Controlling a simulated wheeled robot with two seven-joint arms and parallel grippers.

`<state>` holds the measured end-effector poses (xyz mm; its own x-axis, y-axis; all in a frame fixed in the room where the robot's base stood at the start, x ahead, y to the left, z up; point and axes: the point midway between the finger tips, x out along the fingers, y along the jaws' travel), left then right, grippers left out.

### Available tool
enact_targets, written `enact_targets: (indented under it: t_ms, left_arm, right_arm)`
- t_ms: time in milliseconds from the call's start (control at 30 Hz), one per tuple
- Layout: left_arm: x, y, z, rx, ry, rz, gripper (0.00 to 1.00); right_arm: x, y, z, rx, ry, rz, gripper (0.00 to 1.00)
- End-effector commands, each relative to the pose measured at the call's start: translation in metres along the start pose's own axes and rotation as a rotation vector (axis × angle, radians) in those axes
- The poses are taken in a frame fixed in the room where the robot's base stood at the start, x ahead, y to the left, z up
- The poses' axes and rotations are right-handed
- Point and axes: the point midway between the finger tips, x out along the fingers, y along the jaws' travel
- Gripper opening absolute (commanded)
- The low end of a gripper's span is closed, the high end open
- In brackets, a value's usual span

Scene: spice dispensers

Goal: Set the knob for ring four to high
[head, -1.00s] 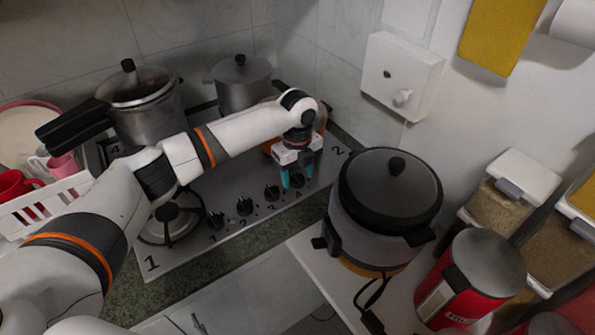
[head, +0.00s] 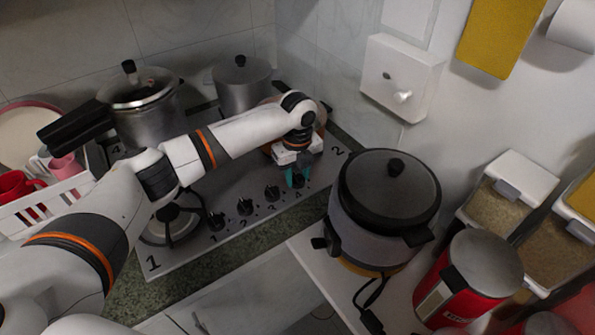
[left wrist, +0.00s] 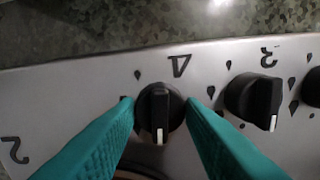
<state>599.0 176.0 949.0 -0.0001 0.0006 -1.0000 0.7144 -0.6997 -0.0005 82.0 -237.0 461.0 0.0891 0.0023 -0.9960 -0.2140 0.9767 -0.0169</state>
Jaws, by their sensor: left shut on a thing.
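The knob for ring four (left wrist: 158,112) is a black round knob with a raised grip bar, beside a printed 4 on the steel stove panel. Its white mark points down in the left wrist view. My left gripper (head: 298,178) has teal fingers and comes down from above onto this knob, at the right end of the knob row. In the left wrist view its fingertips (left wrist: 160,103) lie on either side of the knob, shut on it. In the head view the fingers partly hide the knob. My right gripper is not in view.
The knob for ring three (left wrist: 255,97) stands close beside it. The steel stove (head: 225,245) carries a pressure cooker (head: 145,118) and a grey pot (head: 242,85) at the back. A black-lidded cooker (head: 385,195) stands close on the right.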

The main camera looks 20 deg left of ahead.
Motion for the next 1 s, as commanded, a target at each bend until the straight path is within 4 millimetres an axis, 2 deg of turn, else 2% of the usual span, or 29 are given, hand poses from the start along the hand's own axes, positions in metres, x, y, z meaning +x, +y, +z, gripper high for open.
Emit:
enact_targets:
  t_ms: [233, 600, 1000]
  left_arm:
    - [-0.002, 0.0, 0.0, 0.195, -0.001, -0.001, 0.12]
    - [-0.002, 0.001, 0.0, 0.515, 0.0, 0.002, 0.12]
    - [-0.001, 0.0, 0.0, 0.721, 0.0, 0.001, 0.12]
  right_arm:
    - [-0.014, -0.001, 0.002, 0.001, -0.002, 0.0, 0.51]
    - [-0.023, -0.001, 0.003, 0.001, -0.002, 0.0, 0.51]
    - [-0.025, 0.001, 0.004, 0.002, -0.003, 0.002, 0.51]
